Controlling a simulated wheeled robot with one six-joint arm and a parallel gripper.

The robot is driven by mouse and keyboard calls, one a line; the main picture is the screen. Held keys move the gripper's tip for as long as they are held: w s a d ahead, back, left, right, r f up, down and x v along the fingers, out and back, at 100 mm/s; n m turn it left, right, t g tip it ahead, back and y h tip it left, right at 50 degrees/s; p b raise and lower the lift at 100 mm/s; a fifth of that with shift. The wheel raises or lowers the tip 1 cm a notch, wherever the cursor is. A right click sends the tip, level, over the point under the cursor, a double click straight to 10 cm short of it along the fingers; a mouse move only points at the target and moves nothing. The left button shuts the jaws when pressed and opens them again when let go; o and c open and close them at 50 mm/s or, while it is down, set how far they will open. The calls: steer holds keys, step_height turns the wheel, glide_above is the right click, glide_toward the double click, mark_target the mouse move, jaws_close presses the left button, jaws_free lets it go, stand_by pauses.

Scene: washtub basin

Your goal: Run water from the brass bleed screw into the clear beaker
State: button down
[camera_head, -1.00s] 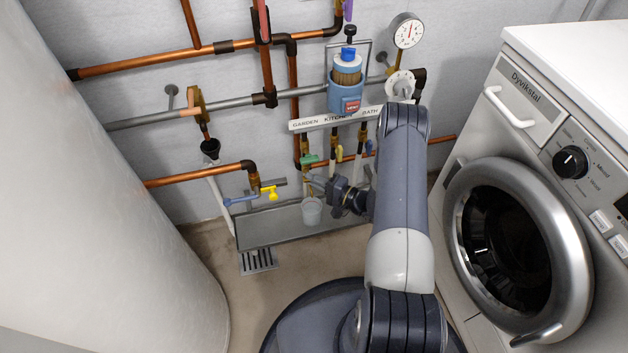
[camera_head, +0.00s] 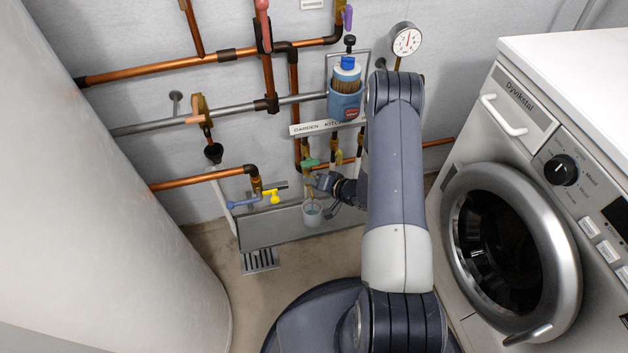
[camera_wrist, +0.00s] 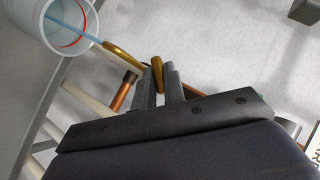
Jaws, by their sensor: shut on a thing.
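The clear beaker (camera_head: 312,214) stands on the grey tray by the wall, with bluish water visible in it. It also shows at the upper left of the wrist view (camera_wrist: 58,60), with a red line around it. A thin pale blue stream runs between a curved brass spout (camera_wrist: 122,53) and the inside of the beaker. My gripper (camera_wrist: 160,82) is shut on a brass piece (camera_wrist: 157,72), apparently the bleed screw, beside the spout. In the head view my gripper (camera_head: 322,182) is above and right of the beaker, and the screw is too small to make out.
A grey tray (camera_head: 270,232) lies under the pipes, with a floor drain (camera_head: 260,260) in front. A yellow tap (camera_head: 272,196) and a green handle (camera_head: 310,163) are close by. A white washing machine (camera_head: 480,130) stands on the right and a white tank (camera_head: 90,200) on the left.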

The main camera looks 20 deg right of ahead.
steer(key=n+h, duration=0.1)
steer(key=n+h+b, duration=0.1)
steer(key=h, duration=0.1)
steer(key=shift+a+g, duration=0.25)
steer(key=shift+g, duration=0.05)
steer(key=shift+n+h+b, duration=0.4)
steer(key=shift+h+b, duration=0.5)
steer(key=shift+b, duration=0.3)
steer(key=shift+a+r+h+b, duration=0.1)
steer(key=shift+h+b, duration=0.3)
steer(key=shift+b, duration=0.15)
steer(key=shift+r+n, duration=0.1)
steer(key=shift+n, duration=0.2)
steer(key=c, duration=1.8)
jaws_free()
steer(key=shift+o, duration=0.2)
steer(key=shift+r, duration=0.1)
